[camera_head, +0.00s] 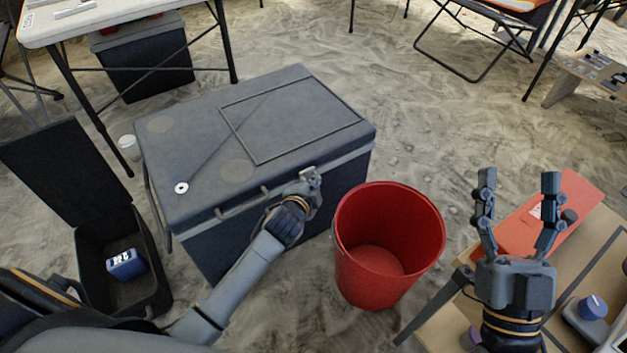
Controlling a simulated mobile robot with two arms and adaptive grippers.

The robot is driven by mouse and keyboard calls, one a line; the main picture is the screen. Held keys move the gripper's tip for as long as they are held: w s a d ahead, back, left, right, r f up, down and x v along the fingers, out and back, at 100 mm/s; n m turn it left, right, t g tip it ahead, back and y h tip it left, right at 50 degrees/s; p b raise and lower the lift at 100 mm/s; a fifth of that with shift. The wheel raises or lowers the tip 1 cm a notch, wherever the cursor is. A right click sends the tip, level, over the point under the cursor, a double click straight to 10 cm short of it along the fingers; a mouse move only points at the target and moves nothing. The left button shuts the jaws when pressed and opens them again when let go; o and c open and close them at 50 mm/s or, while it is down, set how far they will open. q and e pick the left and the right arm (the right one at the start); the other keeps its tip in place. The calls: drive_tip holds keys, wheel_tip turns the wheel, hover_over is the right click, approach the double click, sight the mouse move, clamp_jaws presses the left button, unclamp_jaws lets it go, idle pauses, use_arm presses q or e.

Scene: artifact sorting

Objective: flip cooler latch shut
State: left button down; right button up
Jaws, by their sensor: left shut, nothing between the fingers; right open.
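The dark blue-grey cooler (190,115) stands on the sand left of centre with its lid down. A small light metal latch (311,174) shows at the front edge of the lid. My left gripper (309,187) is at the cooler's front, fingers shut, right at the latch; whether it touches the latch I cannot tell. The gripper hides part of the latch and front wall. My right gripper (518,190) is open and empty, pointing up the picture, above the wooden table at the right, away from the cooler.
A red bucket (428,225) stands right of the cooler, close to my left gripper. An open black case (88,250) with a blue item (126,264) lies at the left. A red box (587,195) lies on the wooden table (455,318). Sand behind the bucket is clear.

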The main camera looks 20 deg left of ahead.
use_arm(q)
drive_tip(key=v, duration=1.2)
drive_tip(key=shift+r, duration=0.2)
use_arm(e)
drive_tip(key=shift+w+f+g, duration=0.75)
drive_tip(key=shift+f+g, duration=0.15)
drive_tip(key=shift+f, duration=0.15)
